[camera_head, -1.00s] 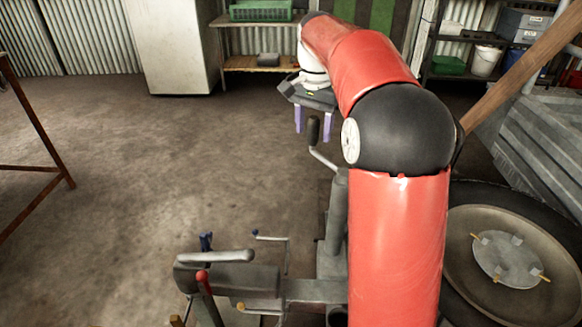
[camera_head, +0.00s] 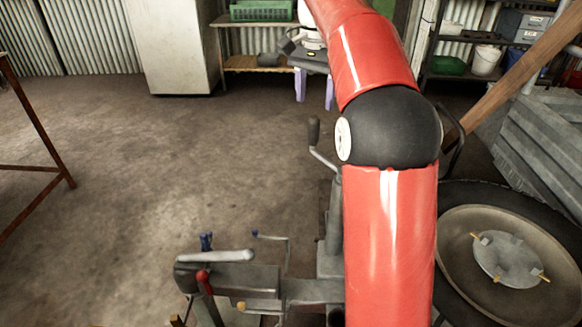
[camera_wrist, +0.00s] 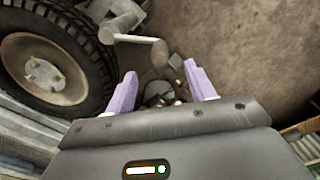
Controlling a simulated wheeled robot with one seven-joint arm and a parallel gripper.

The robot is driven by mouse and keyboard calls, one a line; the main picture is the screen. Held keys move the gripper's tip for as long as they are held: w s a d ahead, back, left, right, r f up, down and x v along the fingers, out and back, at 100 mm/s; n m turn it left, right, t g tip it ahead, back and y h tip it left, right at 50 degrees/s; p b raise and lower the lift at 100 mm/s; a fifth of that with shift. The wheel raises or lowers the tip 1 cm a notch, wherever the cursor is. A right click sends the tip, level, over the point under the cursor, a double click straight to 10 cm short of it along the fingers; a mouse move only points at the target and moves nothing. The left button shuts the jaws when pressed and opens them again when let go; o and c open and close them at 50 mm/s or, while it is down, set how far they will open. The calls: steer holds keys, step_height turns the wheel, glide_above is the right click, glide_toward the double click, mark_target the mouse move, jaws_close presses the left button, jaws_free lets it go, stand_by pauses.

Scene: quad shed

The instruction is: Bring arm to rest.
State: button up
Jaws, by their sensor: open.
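My gripper (camera_head: 314,88) is in the upper middle of the head view, at the end of my red and black arm. Its two pale purple fingers point down and stand apart with nothing between them. In the wrist view my gripper (camera_wrist: 162,88) also shows open and empty. A crank handle with a dark grip (camera_head: 314,130) stands below my gripper in the head view, apart from it. The same crank (camera_wrist: 135,39) shows beyond the fingers in the wrist view.
A large wheel (camera_head: 468,235) is right of my arm. A grey vise-like fixture with levers (camera_head: 235,278) stands at lower left. A wooden shelf (camera_head: 245,62) with a green crate (camera_head: 262,11) stands behind. A rusty frame (camera_head: 40,130) is at left. The floor between is clear.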

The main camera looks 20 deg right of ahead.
steer(key=shift+r, duration=0.95)
